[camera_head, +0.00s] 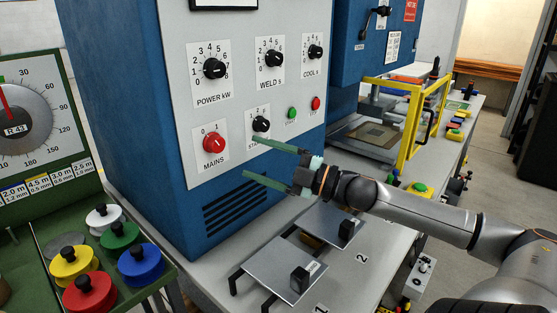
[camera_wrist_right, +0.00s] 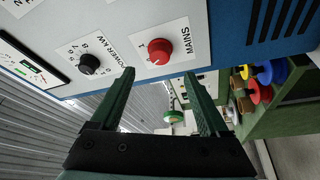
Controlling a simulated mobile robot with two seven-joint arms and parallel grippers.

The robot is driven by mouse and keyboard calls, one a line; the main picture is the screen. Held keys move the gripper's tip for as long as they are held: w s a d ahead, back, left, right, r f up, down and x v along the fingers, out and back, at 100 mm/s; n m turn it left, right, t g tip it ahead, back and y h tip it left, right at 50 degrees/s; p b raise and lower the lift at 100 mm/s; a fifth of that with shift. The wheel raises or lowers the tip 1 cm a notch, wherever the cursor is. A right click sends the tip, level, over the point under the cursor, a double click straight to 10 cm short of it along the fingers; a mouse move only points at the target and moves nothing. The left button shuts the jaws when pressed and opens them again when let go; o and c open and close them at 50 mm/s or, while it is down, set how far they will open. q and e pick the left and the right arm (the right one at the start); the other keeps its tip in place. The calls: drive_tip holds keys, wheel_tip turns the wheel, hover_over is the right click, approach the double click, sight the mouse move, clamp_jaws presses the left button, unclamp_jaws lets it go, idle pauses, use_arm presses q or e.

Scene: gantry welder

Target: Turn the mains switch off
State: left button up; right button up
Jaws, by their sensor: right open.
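The red mains switch (camera_head: 214,143) is a round knob on a white plate marked 0 and 1, low on the left of the grey panel. It also shows in the right wrist view (camera_wrist_right: 160,51), beyond the fingertips. Its white pointer line is small, and I cannot tell surely which mark it is at. My right gripper (camera_head: 250,157) is open and empty, its green fingers pointing left toward the panel, to the right of and a little below the knob. In the right wrist view the gripper (camera_wrist_right: 161,85) has a wide gap, apart from the knob. My left gripper is not in view.
Black knobs for power (camera_head: 214,69), weld (camera_head: 270,58) and cool (camera_head: 315,52) sit above. A smaller black knob (camera_head: 261,124), a green button (camera_head: 292,113) and a red button (camera_head: 316,103) are near my right fingers. Metal plates (camera_head: 283,268) lie on the table below.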

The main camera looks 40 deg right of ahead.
drive_tip(key=shift+p+v, duration=0.55)
drive_tip(key=shift+v, duration=1.45)
